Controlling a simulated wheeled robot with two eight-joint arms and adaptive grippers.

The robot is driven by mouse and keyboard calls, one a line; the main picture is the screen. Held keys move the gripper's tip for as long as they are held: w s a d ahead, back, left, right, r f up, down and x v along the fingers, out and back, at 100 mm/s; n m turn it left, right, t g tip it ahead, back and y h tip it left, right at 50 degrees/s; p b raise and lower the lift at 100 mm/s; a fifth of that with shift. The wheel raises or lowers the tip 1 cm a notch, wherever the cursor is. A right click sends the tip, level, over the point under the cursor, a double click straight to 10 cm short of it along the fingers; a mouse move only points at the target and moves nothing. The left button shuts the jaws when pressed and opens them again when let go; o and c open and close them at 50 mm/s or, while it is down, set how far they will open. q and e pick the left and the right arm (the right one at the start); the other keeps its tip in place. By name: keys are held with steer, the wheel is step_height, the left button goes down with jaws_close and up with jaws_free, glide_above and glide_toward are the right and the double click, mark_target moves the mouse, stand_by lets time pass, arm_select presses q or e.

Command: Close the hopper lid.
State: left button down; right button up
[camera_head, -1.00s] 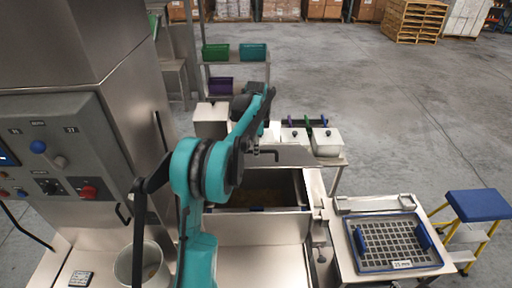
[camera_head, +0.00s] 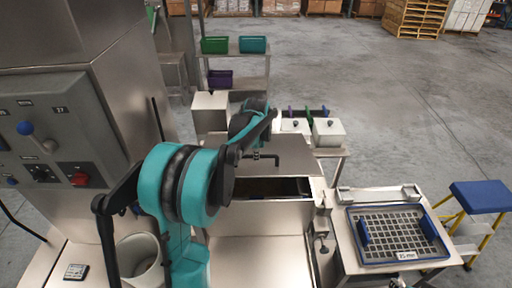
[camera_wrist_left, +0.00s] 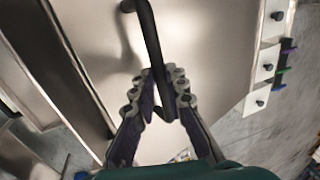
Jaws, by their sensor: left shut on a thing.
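The hopper lid (camera_head: 293,162) is a steel panel behind the hopper (camera_head: 262,216), tilted partly down over it. A dark gap of the hopper opening (camera_head: 265,187) shows below the lid's front edge. The lid has a black bar handle (camera_head: 270,156), which also shows in the left wrist view (camera_wrist_left: 147,32). My left gripper (camera_wrist_left: 160,88) is shut on this handle, with the bar between its fingers. In the head view my arm hides most of this gripper. My right gripper is in neither view.
A control panel (camera_head: 55,142) with knobs stands at the left, above a pale bucket (camera_head: 140,257). White lidded bins (camera_head: 328,133) stand behind the lid. A blue-framed grid tray (camera_head: 398,263) is on the right bench. A blue-topped step stool (camera_head: 482,196) stands beyond it.

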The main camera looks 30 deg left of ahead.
arm_select(q)
steer(key=s+f+t+b, duration=0.1)
steer(key=f+b, duration=0.2)
steer(key=f, duration=0.1)
steer(key=s+d+f+t+y+b, duration=0.1)
steer(key=f+b, duration=0.1)
steer(key=f, duration=0.2)
steer(key=s+d+f+t+y+b, duration=0.1)
steer(key=f+b, duration=0.2)
steer(key=shift+s+d+f+b, duration=0.15)
steer(key=shift+s+f+b, duration=0.2)
steer(key=shift+s+f, duration=0.05)
steer(key=c, duration=1.9)
jaws_free()
steer(key=o, duration=0.4)
steer(key=shift+w+f, duration=0.1)
steer(key=shift+c, duration=0.2)
steer(key=shift+w, duration=0.1)
steer(key=v, duration=1.2)
